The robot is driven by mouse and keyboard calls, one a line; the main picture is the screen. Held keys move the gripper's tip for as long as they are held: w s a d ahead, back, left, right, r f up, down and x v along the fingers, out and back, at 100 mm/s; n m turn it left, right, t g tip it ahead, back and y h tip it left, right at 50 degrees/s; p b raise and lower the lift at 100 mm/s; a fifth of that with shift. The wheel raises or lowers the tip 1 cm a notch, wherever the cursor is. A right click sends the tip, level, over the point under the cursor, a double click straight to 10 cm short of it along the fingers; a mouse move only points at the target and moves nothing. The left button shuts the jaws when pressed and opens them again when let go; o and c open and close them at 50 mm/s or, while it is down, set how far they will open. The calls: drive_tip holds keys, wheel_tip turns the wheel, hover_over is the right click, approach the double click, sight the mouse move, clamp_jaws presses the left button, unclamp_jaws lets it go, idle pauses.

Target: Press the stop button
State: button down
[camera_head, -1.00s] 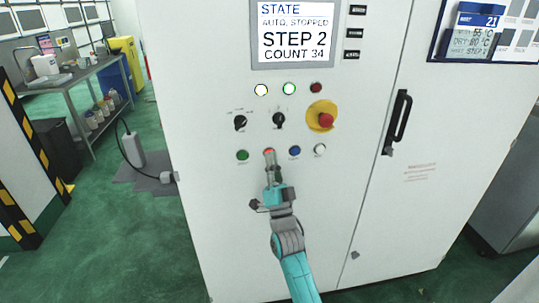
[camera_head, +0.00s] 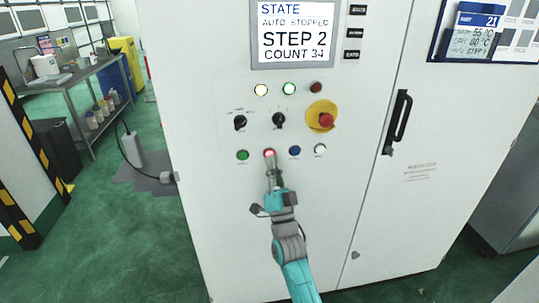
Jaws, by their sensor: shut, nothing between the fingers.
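The red stop button (camera_head: 269,153) is in the lower row of buttons on the white cabinet's front, between a green button (camera_head: 242,155) and a blue button (camera_head: 295,152). My gripper (camera_head: 271,166) is shut and empty, its fingertips just below the red button in the picture. A small gap seems to show between tips and button, but I cannot tell the depth. The screen (camera_head: 293,32) reads "STATE AUTO, STOPPED, STEP 2, COUNT 34".
A red mushroom button on a yellow base (camera_head: 321,118) sits above right. Two selector knobs (camera_head: 240,122) and lit lamps (camera_head: 261,89) are above the row. A white button (camera_head: 320,150) is at the right end. A black door handle (camera_head: 397,122) sticks out farther right.

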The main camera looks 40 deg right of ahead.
drive_tip(key=shift+s+a, duration=0.7)
drive_tip(key=shift+s, duration=0.35)
drive_tip(key=shift+s+a, duration=0.7)
drive_tip(key=shift+s, duration=0.3)
